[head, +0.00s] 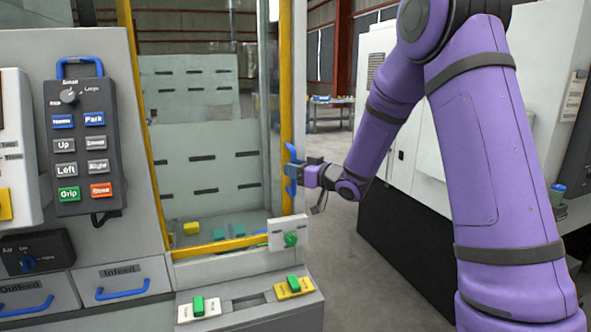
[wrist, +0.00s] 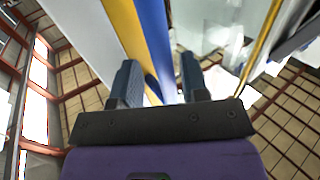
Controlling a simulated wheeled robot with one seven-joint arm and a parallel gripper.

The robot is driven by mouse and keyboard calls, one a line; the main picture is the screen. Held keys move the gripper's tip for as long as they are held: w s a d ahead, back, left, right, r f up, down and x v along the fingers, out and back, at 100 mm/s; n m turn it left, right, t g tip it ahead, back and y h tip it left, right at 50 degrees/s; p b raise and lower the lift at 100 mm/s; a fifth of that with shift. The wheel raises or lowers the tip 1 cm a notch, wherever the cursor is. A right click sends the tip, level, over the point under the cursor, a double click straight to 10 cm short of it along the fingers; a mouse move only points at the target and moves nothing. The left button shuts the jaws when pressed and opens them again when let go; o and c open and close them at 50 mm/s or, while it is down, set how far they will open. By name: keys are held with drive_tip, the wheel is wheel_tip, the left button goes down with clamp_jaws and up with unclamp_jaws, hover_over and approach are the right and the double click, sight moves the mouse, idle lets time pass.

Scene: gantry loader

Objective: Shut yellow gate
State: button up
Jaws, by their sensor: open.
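The yellow gate (head: 286,90) shows its upright yellow edge at the right side of the machine's enclosure, with a blue handle (head: 290,154) on it. I cannot tell how far open it stands. My gripper (head: 297,174) is at the handle, coming from the right. In the wrist view, my gripper (wrist: 158,82) is open, with a finger on each side of the blue handle (wrist: 154,30). The yellow edge (wrist: 124,22) runs beside the handle. Whether the fingers touch the handle cannot be told.
A control panel with buttons (head: 82,150) is at the left. A white plate with a green knob (head: 290,239) sits below the handle. A ledge with green and yellow switches (head: 250,297) juts out in front. Open floor (head: 345,270) lies to the right, before a white machine (head: 440,130).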

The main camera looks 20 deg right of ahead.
drive_tip(key=v, duration=1)
drive_tip(key=shift+s+d, duration=0.2)
drive_tip(key=shift+s, duration=0.15)
